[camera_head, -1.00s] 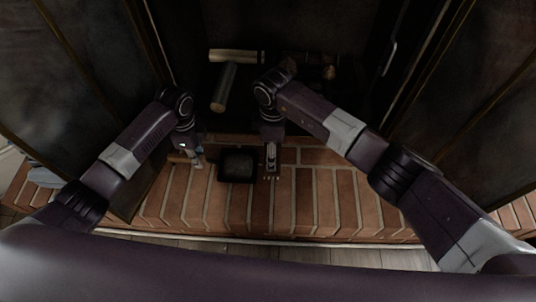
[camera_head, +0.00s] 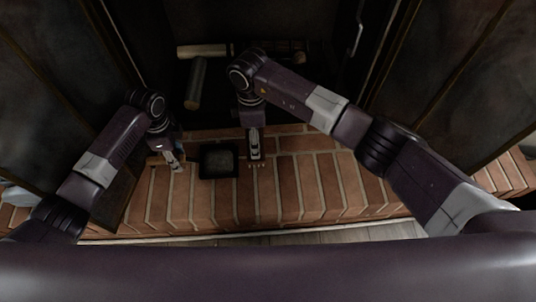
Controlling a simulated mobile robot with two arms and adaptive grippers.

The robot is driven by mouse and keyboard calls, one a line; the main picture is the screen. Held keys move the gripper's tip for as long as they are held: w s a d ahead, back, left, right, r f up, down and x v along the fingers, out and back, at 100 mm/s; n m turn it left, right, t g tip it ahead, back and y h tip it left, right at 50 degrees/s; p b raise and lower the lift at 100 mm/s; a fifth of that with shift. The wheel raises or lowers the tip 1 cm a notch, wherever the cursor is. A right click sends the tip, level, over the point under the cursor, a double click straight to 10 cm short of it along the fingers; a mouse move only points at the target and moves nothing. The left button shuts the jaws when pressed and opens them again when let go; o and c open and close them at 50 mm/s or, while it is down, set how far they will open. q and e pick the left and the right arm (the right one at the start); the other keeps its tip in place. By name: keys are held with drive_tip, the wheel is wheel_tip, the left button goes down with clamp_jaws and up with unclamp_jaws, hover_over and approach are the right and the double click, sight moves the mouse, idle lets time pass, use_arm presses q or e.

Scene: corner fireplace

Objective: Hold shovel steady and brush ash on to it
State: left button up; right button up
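A black, square shovel pan (camera_head: 219,160) lies on the brick hearth in the middle of the head view. Its inside looks dark grey, and I cannot make out ash on it. My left gripper (camera_head: 174,161) points down at the hearth just left of the pan, with a small gap between them in the picture. My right gripper (camera_head: 255,156) points down close to the pan's right side, with small pale tips at its lower end. Whether either gripper is open or shut is too small to tell. I cannot make out a brush or the shovel's handle.
Light logs (camera_head: 196,83) lie in the dark firebox behind the pan. Dark glass doors stand open on the left (camera_head: 50,75) and right (camera_head: 470,90). The brick hearth (camera_head: 310,190) is clear in front of the pan and to its right.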

use_arm(q)
drive_tip(key=shift+o, duration=0.7)
drive_tip(key=o, duration=0.4)
drive_tip(key=shift+o, duration=0.2)
